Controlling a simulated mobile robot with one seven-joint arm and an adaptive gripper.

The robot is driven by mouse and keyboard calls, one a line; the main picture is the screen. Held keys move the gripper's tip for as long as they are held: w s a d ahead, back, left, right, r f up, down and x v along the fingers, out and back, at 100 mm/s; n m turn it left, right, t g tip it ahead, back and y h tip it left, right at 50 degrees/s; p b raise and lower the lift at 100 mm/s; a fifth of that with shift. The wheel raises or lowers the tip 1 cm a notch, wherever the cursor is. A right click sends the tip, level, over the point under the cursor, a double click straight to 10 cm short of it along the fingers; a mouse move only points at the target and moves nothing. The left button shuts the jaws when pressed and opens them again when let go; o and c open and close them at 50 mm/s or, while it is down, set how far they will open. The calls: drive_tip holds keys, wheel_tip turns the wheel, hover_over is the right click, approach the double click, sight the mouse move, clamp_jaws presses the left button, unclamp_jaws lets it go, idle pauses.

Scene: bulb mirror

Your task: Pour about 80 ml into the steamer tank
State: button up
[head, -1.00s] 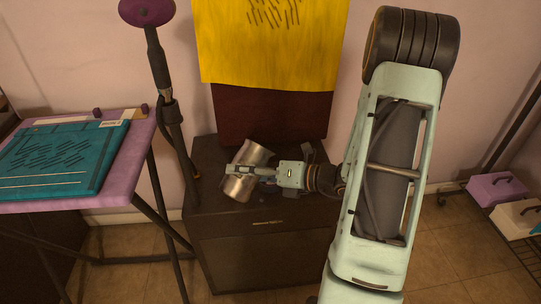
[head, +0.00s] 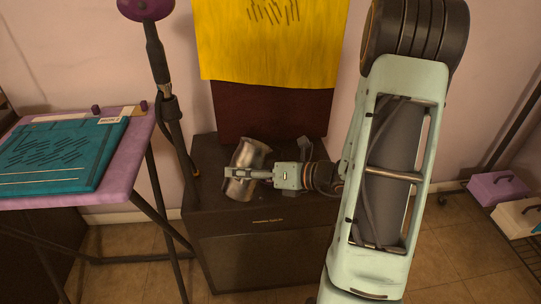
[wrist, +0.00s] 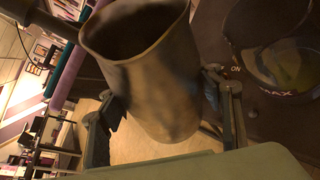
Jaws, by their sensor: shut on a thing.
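A metal jug (head: 246,165) is held by my gripper (head: 242,174) above the dark box-shaped unit (head: 255,245) in the head view. The jug leans. In the wrist view the jug (wrist: 160,85) sits between my two fingers, its wide mouth at the top and its inside dark; I cannot see liquid in it. A round opening (wrist: 290,62) lies right of the jug on a dark surface marked ON and MAX, apart from the jug's mouth. It looks like the steamer tank's opening. In the head view the jug and gripper hide that spot.
A dark pole with a purple head (head: 160,85) stands just left of the unit. A purple table (head: 125,170) with a teal board (head: 60,155) is further left. A yellow cloth (head: 270,45) hangs behind. Purple and white boxes (head: 497,187) are at the right.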

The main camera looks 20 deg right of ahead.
drive_tip(key=shift+n+h, duration=0.3)
drive_tip(key=shift+n, duration=0.2)
drive_tip(key=f+b, duration=0.3)
drive_tip(key=f, duration=0.1)
drive_tip(key=shift+s+a, duration=0.1)
drive_tip(key=shift+a, duration=0.15)
drive_tip(key=n+b, duration=0.1)
drive_tip(key=b, duration=0.1)
drive_tip(key=a+f+n+h+b, duration=0.1)
drive_tip(key=b, duration=0.2)
drive_tip(key=shift+s+f+t+h, duration=0.2)
drive_tip(key=shift+f+t+h, duration=0.05)
drive_tip(key=shift+t+h, duration=0.05)
drive_tip(key=shift+n+b, duration=0.6)
drive_tip(key=shift+b, duration=0.35)
drive_tip(key=shift+r+h, duration=0.1)
drive_tip(key=shift+h, duration=0.2)
drive_tip(key=shift+n, duration=0.3)
